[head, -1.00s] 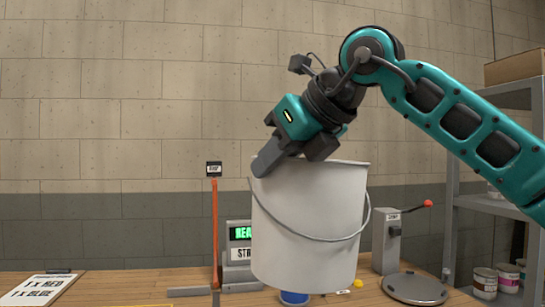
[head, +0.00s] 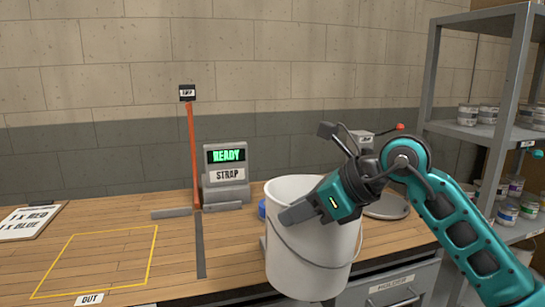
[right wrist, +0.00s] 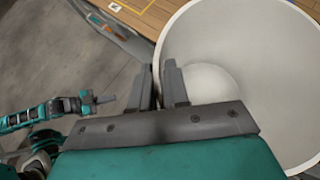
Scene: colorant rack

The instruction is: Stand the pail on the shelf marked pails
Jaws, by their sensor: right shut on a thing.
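The white pail (head: 310,253) hangs upright at the front edge of the bench, with its wire handle down against its side. My right gripper (head: 296,212) is shut on the pail's rim. In the right wrist view, the two fingers of my right gripper (right wrist: 163,85) straddle the rim of the pail (right wrist: 265,60), and its pale inside looks empty. A grey shelf rack (head: 512,85) stands at the right; no pails marking is readable on it. My left gripper (right wrist: 98,98) shows small in the right wrist view; its jaw state is unclear.
Small cans (head: 467,115) stand on the rack's shelves. A strap station (head: 226,180) reading READY, an orange post (head: 194,150) and a round plate (head: 388,207) are on the bench. The yellow outlined area (head: 100,262) marked OUT is clear.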

